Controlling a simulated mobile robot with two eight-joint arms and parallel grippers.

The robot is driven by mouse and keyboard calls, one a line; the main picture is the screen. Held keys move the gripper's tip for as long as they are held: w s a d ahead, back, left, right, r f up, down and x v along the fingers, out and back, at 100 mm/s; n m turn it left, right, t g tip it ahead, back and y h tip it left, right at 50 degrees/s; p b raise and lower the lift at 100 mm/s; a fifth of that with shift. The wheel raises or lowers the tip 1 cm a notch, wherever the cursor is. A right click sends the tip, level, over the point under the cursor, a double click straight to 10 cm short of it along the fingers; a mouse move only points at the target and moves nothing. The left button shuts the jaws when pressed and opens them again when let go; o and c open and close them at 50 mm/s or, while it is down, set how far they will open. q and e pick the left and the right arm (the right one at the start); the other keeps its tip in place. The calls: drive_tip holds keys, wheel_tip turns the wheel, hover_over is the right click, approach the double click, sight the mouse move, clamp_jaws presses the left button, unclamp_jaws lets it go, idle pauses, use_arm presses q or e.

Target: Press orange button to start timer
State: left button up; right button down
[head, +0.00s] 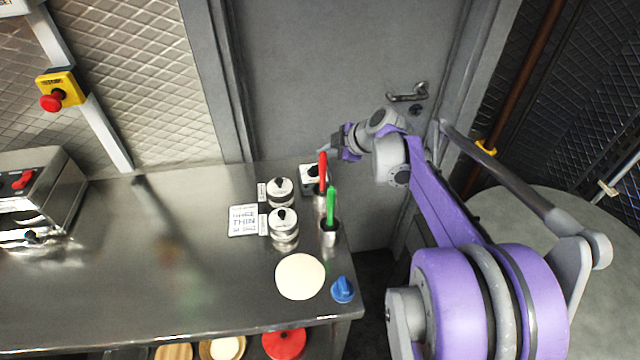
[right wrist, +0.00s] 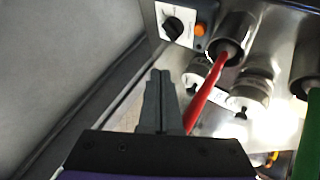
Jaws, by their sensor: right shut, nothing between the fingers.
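The timer is a small white box with a black knob; it stands at the back right corner of the steel counter in the head view (head: 308,180) and at the top of the right wrist view (right wrist: 165,13). Its orange button (right wrist: 199,29) shows in the right wrist view, right of the knob; I cannot make it out in the head view. My right gripper (head: 322,151) is shut and empty, just behind and above the timer. In the right wrist view its closed fingertips (right wrist: 160,74) lie below the timer in the picture, apart from the button. My left gripper is not in view.
Red-handled (head: 323,172) and green-handled (head: 331,205) tools stand in metal cups beside the timer. Two knobbed jars (head: 284,226), a label card (head: 243,220), a pale disc (head: 300,277) and a blue knob-like object (head: 343,290) are nearby. A grey door (head: 300,80) is behind.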

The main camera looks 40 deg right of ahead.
drive_tip(key=b, duration=0.4)
approach(314, 179)
drive_tip(key=w, duration=0.2)
drive_tip(key=w+a, duration=0.1)
drive_tip(key=shift+f, duration=0.3)
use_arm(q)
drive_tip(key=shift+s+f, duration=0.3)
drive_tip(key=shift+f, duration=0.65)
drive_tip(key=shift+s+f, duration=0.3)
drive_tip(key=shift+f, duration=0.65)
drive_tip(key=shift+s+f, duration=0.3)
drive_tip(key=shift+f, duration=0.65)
use_arm(e)
drive_tip(key=shift+f, duration=0.5)
drive_tip(key=shift+f, duration=0.15)
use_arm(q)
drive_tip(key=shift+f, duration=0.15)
use_arm(e)
drive_tip(key=shift+f, duration=0.3)
